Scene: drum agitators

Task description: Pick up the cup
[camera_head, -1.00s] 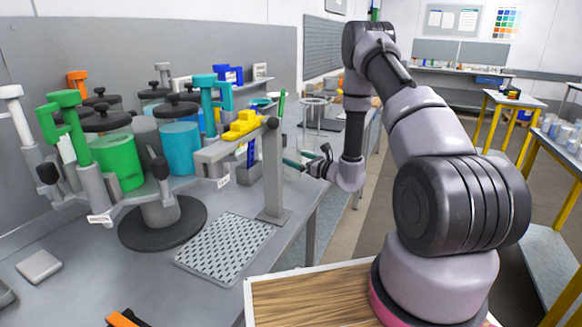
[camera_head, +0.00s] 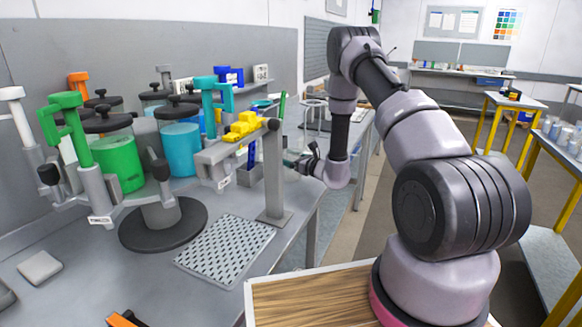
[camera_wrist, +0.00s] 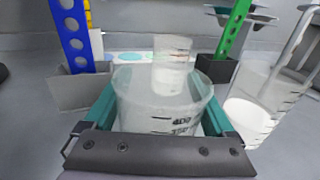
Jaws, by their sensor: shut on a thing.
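A translucent cup (camera_wrist: 160,100) with measuring marks stands upright between the teal fingers of my gripper (camera_wrist: 160,112) in the wrist view. The gripper is shut on it from both sides. The cup's lower part is hidden behind the gripper's dark front plate. In the head view my gripper (camera_head: 290,158) is low over the bench's far part, just right of the grey post, and the cup cannot be made out there.
A smaller clear beaker (camera_wrist: 171,62) shows right behind the cup, and another beaker (camera_wrist: 250,115) stands close on the right. Blue (camera_wrist: 74,35) and green (camera_wrist: 232,28) perforated strips rise behind. The drum agitator (camera_head: 165,175) and grey post (camera_head: 272,175) stand nearer on the bench.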

